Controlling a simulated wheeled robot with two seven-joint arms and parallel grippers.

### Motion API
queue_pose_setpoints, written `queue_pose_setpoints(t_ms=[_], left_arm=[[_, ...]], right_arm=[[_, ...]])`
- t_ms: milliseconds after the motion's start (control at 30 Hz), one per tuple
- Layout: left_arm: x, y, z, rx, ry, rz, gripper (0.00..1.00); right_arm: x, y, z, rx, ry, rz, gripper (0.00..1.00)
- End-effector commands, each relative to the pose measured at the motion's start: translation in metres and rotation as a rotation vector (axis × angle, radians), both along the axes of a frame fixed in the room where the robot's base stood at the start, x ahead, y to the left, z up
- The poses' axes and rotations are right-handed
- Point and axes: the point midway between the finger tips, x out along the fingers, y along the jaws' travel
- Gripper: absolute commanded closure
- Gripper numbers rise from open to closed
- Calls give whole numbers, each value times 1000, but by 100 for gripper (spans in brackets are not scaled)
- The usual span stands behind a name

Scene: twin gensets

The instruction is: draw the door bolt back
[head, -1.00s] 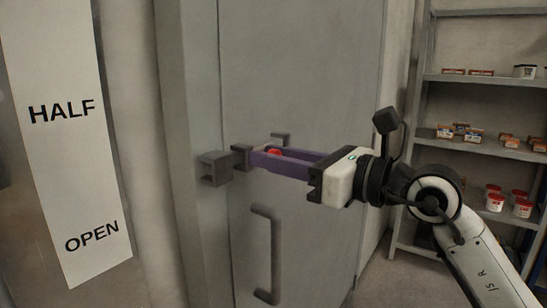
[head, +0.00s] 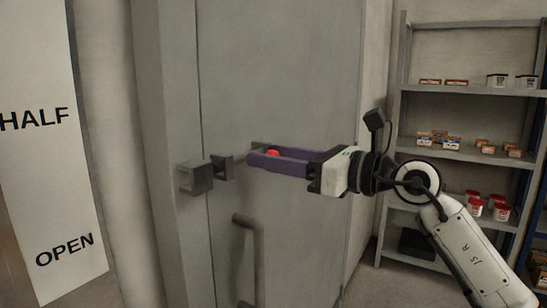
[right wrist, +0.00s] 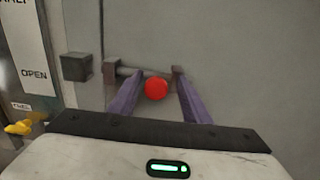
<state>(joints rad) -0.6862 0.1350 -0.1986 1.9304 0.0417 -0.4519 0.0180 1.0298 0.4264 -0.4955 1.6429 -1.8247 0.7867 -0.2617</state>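The bolt's red knob (head: 272,153) is on the grey door, between my right gripper's (head: 252,155) purple fingers. In the right wrist view the knob (right wrist: 156,88) has a gap to the right finger. The left finger is beside its left edge, touching or nearly so. The fingers are wide apart, not clamped on it. The bolt bar (right wrist: 130,71) runs between two brackets, with the knob near the right one (right wrist: 177,72). The dark keeper block (head: 195,177) is on the frame, left of the left bracket (head: 222,167). I see no bar in that gap in the wrist view. My left gripper is not in view.
A vertical door handle (head: 258,262) is below the bolt. A white sign (head: 45,190) reading HALF and OPEN hangs at left. Shelves (head: 465,88) with small tubs and boxes stand at right. A yellow part (right wrist: 18,128) shows lower left in the wrist view.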

Motion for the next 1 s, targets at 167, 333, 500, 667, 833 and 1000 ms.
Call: queue_pose_setpoints(t_ms=[167, 333, 500, 667, 833, 1000], left_arm=[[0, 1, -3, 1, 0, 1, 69], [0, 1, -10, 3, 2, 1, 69], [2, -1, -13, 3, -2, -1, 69], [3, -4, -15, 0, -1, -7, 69], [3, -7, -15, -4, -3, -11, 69], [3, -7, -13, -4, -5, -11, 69]], right_arm=[[-4, -6, -2, -1, 1, 0, 56], [-21, -30, -3, -2, -1, -2, 56], [-41, -58, -3, -1, 0, -3, 56], [-54, -76, -2, -1, 0, -3, 56], [-60, -83, -1, -1, 1, -1, 56], [-61, -84, 0, 0, 0, 0, 56]])
